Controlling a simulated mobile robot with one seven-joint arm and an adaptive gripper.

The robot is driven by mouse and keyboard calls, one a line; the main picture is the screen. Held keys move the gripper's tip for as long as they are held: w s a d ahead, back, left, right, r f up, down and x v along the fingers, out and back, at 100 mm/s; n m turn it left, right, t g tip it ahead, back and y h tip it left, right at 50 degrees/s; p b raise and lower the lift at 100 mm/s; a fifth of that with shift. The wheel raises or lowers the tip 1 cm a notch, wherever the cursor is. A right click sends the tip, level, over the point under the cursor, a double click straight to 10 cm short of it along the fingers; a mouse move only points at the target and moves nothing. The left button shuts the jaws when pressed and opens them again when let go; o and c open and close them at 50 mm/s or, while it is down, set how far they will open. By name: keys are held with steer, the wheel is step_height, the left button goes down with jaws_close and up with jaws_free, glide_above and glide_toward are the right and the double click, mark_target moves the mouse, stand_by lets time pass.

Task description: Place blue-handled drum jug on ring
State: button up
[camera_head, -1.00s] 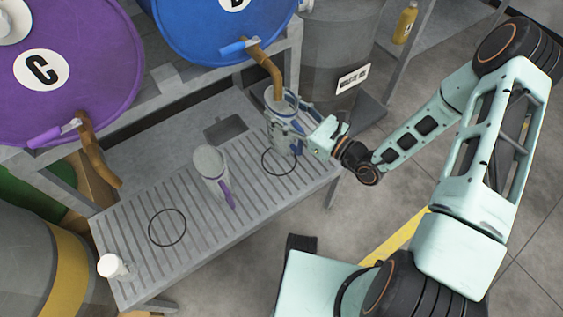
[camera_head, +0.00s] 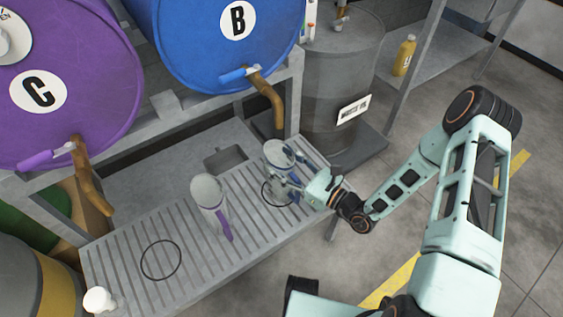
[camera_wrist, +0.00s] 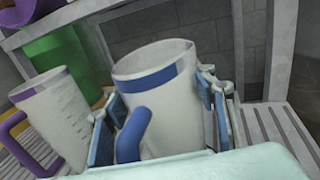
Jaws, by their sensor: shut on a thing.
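The blue-handled jug (camera_head: 278,153), pale with a blue band near its rim, is held at the right end of the slatted bench. My gripper (camera_head: 284,182) is shut around its sides. In the wrist view the jug (camera_wrist: 168,100) sits between the finger pads, its blue handle towards the camera, slightly tilted in the picture. The right black ring (camera_head: 264,194) shows around the jug's lower part, partly hidden by jug and gripper. I cannot tell whether the base touches the bench.
A purple-handled jug (camera_head: 207,194) stands left of mine. The left ring (camera_head: 161,260) is empty. A white container (camera_head: 98,300) stands at the bench's left corner. Blue drum B (camera_head: 215,45) with its brown spout (camera_head: 265,92) and purple drum C (camera_head: 75,60) overhang the back.

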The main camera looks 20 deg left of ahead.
steer(key=shift+f, duration=0.15)
steer(key=o, duration=1.6)
steer(key=shift+d+r, duration=0.1)
steer(key=shift+r, duration=0.15)
steer(key=p+v, duration=0.1)
steer(key=v, duration=1.1)
steer(key=shift+p, duration=0.3)
